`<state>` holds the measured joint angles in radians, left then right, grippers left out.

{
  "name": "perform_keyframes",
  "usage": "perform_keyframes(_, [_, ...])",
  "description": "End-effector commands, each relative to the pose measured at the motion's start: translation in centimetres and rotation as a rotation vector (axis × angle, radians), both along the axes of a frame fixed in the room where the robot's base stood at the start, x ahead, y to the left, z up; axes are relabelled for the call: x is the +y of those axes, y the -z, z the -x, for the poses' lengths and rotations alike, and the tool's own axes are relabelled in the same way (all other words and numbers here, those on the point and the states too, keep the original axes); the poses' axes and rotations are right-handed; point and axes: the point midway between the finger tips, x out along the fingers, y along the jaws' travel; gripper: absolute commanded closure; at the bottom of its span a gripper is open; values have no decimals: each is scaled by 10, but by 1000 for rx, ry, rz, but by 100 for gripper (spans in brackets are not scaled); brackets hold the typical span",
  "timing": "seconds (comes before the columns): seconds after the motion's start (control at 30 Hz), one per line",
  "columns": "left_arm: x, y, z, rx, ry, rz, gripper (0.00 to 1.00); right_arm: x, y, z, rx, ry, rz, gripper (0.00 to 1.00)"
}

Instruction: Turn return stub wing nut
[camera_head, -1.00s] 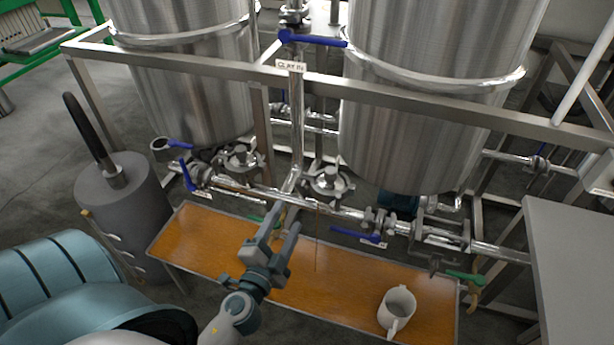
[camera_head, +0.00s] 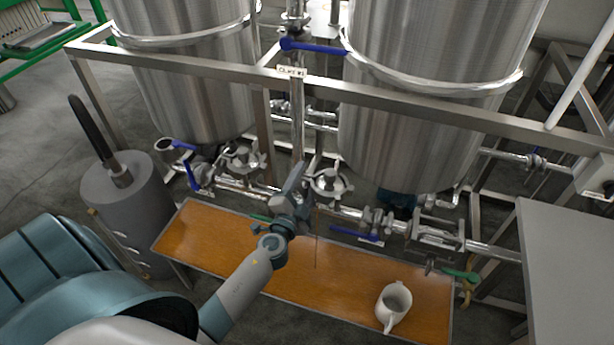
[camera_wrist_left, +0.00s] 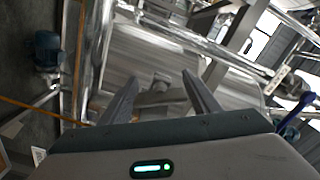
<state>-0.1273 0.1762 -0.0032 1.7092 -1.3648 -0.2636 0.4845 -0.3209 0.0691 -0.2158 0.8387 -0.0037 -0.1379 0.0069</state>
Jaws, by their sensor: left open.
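My left gripper (camera_head: 294,182) is raised in front of the horizontal steel pipe (camera_head: 350,212) below the tanks. In the left wrist view its two fingers (camera_wrist_left: 160,78) are spread apart, with nothing held between them. In the head view the gripper covers part of the pipework, so I cannot make out the return stub wing nut there. My right gripper is not in view.
Two steel tanks (camera_head: 185,80) (camera_head: 420,120) stand behind a steel frame rail (camera_head: 400,91). Blue-handled valves (camera_head: 357,234) and a green handle (camera_head: 461,275) line the pipework. A grey table (camera_head: 565,260) is at right.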

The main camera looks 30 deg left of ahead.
Motion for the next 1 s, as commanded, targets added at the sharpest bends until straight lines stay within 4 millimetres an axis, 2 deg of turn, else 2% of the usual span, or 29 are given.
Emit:
perform_keyframes(0.13, [2, 0, -9, 0, 0, -2, 44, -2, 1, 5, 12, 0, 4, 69])
perform_keyframes(0.47, [3, 0, -10, 0, 0, -2, 44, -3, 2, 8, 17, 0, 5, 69])
perform_keyframes(0.6, [2, 0, -10, 0, 0, -1, 74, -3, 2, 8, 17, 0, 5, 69])
perform_keyframes(1.0, [2, 0, -10, 11, 1, -46, 74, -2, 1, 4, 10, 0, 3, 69])
